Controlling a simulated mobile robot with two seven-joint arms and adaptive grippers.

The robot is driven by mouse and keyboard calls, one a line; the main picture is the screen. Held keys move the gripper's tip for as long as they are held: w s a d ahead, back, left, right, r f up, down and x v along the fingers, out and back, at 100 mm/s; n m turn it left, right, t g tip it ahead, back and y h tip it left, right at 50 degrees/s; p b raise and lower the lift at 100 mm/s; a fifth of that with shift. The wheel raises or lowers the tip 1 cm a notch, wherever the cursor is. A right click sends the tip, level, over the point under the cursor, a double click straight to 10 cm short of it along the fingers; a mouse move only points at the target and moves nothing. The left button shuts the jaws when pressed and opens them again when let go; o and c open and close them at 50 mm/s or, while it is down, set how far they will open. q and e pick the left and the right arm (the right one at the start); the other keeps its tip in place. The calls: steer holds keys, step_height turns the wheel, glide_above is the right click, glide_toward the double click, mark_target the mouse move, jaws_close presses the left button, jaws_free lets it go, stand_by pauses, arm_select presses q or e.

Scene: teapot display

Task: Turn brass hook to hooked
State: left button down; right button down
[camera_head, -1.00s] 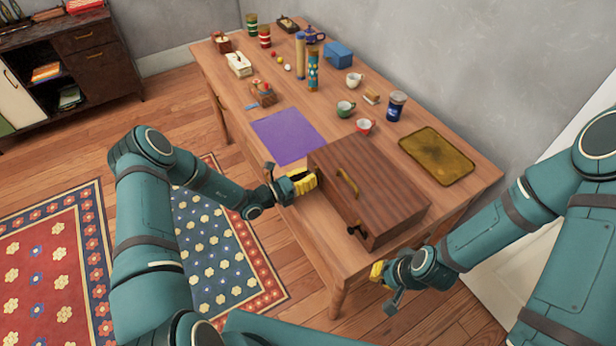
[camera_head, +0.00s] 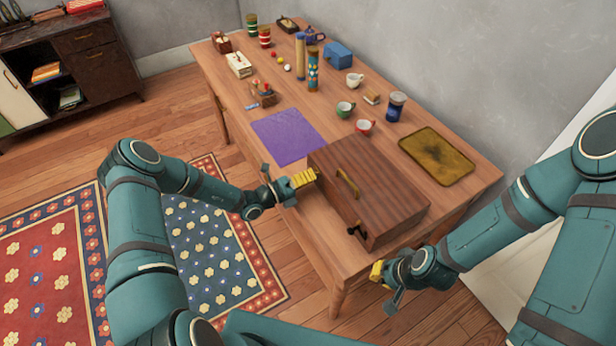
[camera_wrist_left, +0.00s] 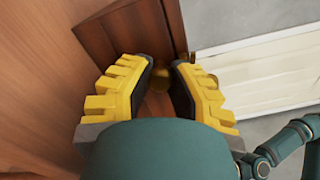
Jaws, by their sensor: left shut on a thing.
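A brown wooden case (camera_head: 385,200) stands on the near end of the table, with a brass handle (camera_head: 347,186) and a dark latch (camera_head: 356,230) on its front face. My left gripper (camera_head: 314,174) is at the left end of this front face. In the left wrist view, a small brass piece (camera_wrist_left: 161,80), seemingly the brass hook, shows between the yellow fingertips, which are shut on it. The fingers hide most of the hook, so its exact turn cannot be told. My right gripper (camera_head: 377,271) hangs off the table's near right edge, its fingers partly hidden.
A purple mat (camera_head: 287,136) lies just beyond the case, and a dark yellow tray (camera_head: 437,156) lies to its right. Cups, a blue jar (camera_head: 395,106) and several small items stand farther back.

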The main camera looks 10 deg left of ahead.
arm_select(q)
steer(key=shift+s+f, duration=0.1)
steer(key=shift+f, duration=0.05)
stand_by(0.4)
steer(key=c, duration=0.8)
jaws_free()
steer(key=v, duration=1.2)
